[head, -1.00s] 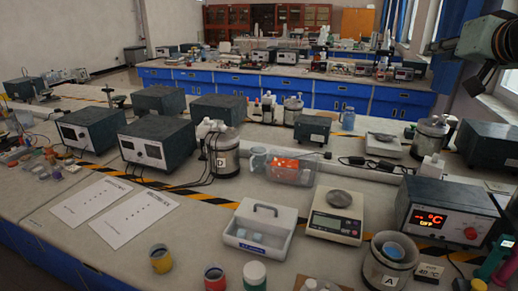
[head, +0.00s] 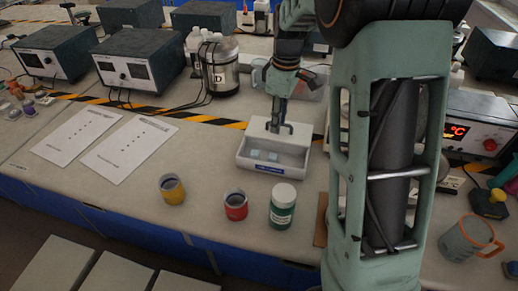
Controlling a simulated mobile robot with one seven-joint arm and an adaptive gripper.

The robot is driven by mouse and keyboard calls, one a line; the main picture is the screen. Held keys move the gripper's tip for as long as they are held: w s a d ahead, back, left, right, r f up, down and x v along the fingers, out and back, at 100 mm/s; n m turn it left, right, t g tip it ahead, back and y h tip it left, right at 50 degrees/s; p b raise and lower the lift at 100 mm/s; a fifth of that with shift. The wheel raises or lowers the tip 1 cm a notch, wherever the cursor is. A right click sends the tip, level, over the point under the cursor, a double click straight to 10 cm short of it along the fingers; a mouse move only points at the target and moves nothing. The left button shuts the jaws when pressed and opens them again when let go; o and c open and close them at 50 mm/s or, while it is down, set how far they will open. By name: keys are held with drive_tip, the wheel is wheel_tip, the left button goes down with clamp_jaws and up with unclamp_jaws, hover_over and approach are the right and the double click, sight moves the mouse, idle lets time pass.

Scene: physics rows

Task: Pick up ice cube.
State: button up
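Two small pale blue ice cubes, one at the left (head: 254,154) and one just right of it (head: 272,157), lie in the white tray (head: 258,175) on the bench. My gripper (head: 279,128) points down over the back part of the tray, behind the cubes in the picture. The fingers are small and dark here, and the gap between them is not clear. No cube shows between them. Its exact height above the tray is hard to judge.
A yellow cup (head: 172,190), a red cup (head: 235,205) and a green jar with a white lid (head: 282,204) stand in front of the tray. Paper sheets (head: 128,148) lie left.

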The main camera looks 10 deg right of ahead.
drive_tip(key=shift+n+g, duration=0.4)
drive_tip(key=shift+n, duration=0.1)
drive_tip(key=f, duration=0.5)
drive_tip(key=a+f, duration=0.1)
drive_tip(key=f, duration=0.2)
drive_tip(key=shift+s, duration=0.4)
wheel_tip(320, 180, down, 5)
drive_tip(key=shift+w+r, duration=0.1)
drive_tip(key=shift+w, duration=0.05)
drive_tip(key=shift+c, duration=0.6)
drive_tip(key=c, duration=0.4)
